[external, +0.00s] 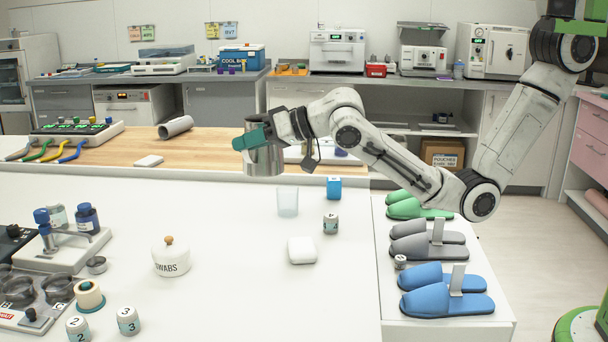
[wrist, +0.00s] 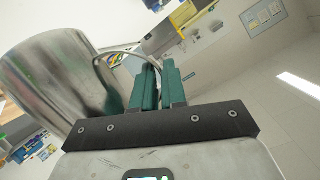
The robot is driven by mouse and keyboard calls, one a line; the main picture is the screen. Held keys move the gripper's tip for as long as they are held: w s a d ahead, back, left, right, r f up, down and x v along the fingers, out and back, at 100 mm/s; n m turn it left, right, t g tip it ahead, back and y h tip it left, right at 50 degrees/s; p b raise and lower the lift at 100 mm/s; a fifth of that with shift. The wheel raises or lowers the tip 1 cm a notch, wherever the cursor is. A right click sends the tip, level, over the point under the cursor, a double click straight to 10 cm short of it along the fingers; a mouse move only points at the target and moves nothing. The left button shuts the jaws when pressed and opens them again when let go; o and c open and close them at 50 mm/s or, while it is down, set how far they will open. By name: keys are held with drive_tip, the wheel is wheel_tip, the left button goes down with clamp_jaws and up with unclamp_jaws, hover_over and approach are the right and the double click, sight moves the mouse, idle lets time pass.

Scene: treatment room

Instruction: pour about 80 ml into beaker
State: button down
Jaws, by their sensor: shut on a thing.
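My gripper (external: 252,137) is shut on the handle of a metal jug (external: 266,160) and holds it above the white table. In the wrist view the teal fingers of my gripper (wrist: 157,84) close around the thin handle, and the steel jug (wrist: 58,70) fills the left side. The jug looks close to upright in the external view. Its contents are hidden. A clear beaker (external: 288,202) stands upright on the table, below and slightly right of the jug. I cannot tell whether it holds liquid. No stream shows between jug and beaker.
A swabs pot (external: 171,256) is to the left. Slippers (external: 446,302) lie on the right-hand stand. The table's middle front is clear.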

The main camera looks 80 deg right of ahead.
wheel_tip(320, 180, down, 15)
idle(0.4)
drive_tip(key=shift+a+r, duration=0.1)
